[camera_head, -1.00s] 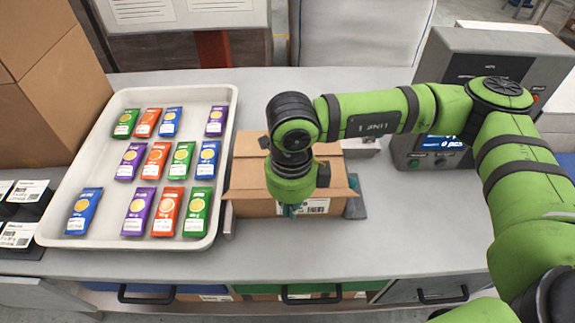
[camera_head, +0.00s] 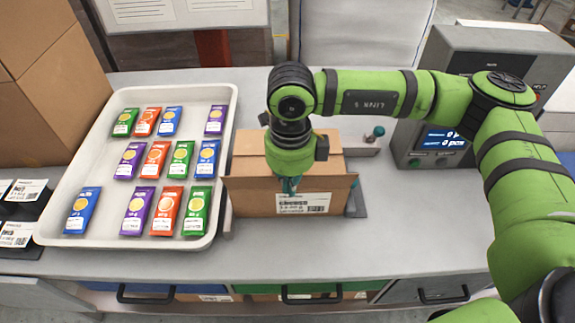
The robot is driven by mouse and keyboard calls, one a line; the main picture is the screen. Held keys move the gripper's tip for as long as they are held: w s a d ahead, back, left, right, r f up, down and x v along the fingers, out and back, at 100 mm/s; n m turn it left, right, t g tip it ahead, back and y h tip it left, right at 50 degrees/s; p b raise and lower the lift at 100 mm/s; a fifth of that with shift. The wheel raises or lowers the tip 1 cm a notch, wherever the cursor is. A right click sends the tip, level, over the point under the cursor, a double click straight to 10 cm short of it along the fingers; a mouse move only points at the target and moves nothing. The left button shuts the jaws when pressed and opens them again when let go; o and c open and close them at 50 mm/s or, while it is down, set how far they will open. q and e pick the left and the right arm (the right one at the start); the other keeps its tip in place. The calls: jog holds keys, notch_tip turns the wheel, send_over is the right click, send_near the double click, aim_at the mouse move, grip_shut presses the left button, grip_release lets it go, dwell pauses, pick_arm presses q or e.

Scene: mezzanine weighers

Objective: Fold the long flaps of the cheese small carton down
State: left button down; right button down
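The cheese small carton (camera_head: 250,203) is a brown cardboard box with a white label on its front wall, standing on the grey bench right of the tray. A flap (camera_head: 247,143) lies across the left part of its top. The near flap edge runs along the front top, and small side flaps stick out at left and right. My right gripper (camera_head: 289,187) points down over the carton's near top edge, at or just above it. Its fingers are small and mostly hidden under the wrist, so their opening is unclear. My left gripper is not in view.
A white tray (camera_head: 64,243) with several colored packets lies on the left. A weigher (camera_head: 432,148) with a display stands at the right. Large cartons (camera_head: 50,80) stand at the far left. The bench's right front is clear.

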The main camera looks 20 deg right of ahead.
jog(key=shift+w+d+r, duration=0.2)
jog(key=shift+w+r, duration=0.1)
jog(key=shift+w, duration=0.4)
jog(key=shift+w+d+r+b, duration=0.1)
jog(key=shift+w+d+b, duration=0.15)
jog(key=shift+w, duration=0.45)
jog(key=shift+w+d+r+b, duration=0.15)
jog(key=shift+w+b, duration=0.2)
jog(key=shift+w, duration=0.35)
jog(key=shift+w+d+r, duration=0.1)
jog(key=shift+w+d, duration=0.05)
jog(key=shift+w, duration=0.5)
